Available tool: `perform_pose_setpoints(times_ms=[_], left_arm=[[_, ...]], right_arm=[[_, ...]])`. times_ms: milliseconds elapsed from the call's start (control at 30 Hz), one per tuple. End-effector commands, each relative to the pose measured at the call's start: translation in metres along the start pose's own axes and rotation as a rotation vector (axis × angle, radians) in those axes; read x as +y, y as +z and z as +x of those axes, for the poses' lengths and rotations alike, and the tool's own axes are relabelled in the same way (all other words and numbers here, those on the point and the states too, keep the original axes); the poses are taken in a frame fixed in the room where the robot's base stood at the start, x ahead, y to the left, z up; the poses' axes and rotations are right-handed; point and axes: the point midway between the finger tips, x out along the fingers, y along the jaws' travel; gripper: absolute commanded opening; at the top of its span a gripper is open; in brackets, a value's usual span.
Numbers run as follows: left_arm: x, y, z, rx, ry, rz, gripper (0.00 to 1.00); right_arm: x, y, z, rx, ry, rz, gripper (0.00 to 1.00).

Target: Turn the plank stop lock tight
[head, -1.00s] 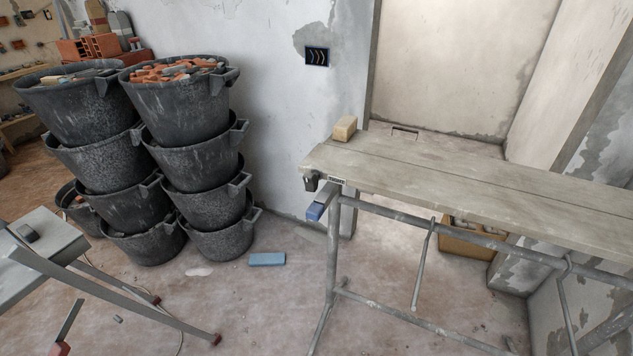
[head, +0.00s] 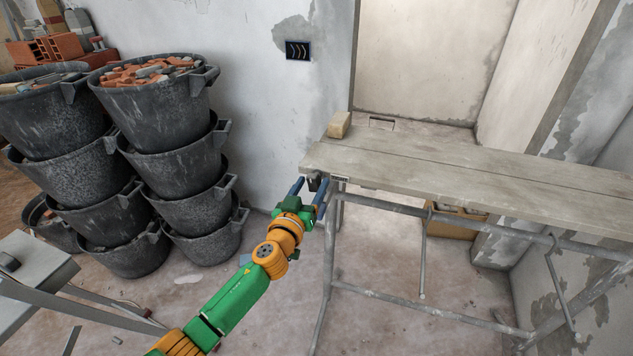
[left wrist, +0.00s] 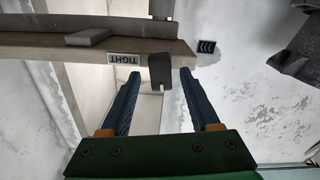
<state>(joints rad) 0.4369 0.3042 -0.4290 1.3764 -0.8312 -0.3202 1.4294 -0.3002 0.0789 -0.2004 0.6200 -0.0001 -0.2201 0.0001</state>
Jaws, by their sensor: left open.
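The plank stop lock (head: 314,185) is a small dark tab at the near left end of the scaffold plank (head: 440,178). In the left wrist view the dark tab (left wrist: 160,71) hangs from the plank's edge beside a label reading TIGHT (left wrist: 125,59), which appears upside down. My left gripper (head: 312,183) is open at the plank's end. In the left wrist view its two blue fingers (left wrist: 157,76) stand on either side of the tab, with gaps showing on both sides. I cannot tell how deep the tab sits between them. My right gripper is out of view.
The plank rests on a grey pipe trestle (head: 332,240). A tan block (head: 339,125) lies on its far left corner. Stacked black rubble buckets (head: 185,180) stand to the left. A grey table (head: 35,270) is at the lower left.

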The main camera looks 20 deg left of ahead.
Motion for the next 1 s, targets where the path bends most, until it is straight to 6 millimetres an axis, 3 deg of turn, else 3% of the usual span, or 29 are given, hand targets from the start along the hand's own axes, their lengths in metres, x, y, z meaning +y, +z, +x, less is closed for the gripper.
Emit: perform_pose_setpoints(times_ms=[200, 467, 700, 1000], left_arm=[[-0.001, 0.001, 0.017, -0.001, -0.001, 0.001, 0.62], [0.0, 0.001, 0.018, -0.002, -0.001, 0.0, 0.62], [0.0, 0.001, 0.018, -0.003, -0.001, 0.0, 0.0], [0.0, 0.002, 0.018, -0.003, -0.001, 0.022, 0.0]], right_arm=[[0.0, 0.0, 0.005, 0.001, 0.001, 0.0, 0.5], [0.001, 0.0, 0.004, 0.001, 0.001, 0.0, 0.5], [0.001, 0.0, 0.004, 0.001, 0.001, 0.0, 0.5], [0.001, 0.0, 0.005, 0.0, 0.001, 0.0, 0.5]])
